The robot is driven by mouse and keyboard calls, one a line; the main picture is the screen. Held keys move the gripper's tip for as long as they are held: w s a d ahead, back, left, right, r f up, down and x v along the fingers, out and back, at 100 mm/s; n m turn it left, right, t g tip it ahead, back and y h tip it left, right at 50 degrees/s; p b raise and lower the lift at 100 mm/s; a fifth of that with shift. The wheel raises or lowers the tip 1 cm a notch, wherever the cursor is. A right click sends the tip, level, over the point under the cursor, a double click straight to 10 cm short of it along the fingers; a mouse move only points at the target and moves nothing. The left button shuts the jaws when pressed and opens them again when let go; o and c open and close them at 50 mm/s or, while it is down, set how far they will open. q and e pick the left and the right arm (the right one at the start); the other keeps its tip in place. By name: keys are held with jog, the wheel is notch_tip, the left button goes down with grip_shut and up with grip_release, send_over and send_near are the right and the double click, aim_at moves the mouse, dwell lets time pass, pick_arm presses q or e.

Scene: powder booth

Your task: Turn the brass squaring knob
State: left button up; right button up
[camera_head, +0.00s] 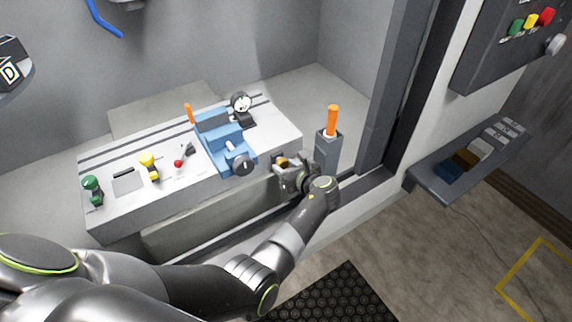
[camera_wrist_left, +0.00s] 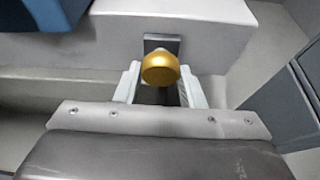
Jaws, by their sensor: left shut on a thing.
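The brass squaring knob (camera_wrist_left: 160,68) sticks out from a dark square plate on the front face of the light grey bench. In the wrist view it sits between the tips of my left gripper (camera_wrist_left: 158,88), whose two pale fingers stand on either side of it. In the head view the knob (camera_head: 283,161) shows as a small brass spot at the bench's front right, partly hidden by my left gripper (camera_head: 284,168). My left gripper is shut on the knob. My right gripper does not show in either view.
A blue vise-like fixture (camera_head: 226,148) stands on the bench (camera_head: 130,208) just left of the knob. A grey post (camera_head: 328,150) with an orange handle (camera_head: 333,120) rises right of my gripper. A dark shelf (camera_head: 440,180) and control panel (camera_head: 500,45) are at the right.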

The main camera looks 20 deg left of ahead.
pick_arm(q)
jog(key=shift+a+n+t+h, duration=0.1)
jog(key=shift+n+t+h, duration=0.2)
jog(key=shift+n+t, duration=0.3)
jog(key=shift+n+t+h, duration=0.3)
jog(key=shift+n, duration=0.5)
jog(key=o, duration=1)
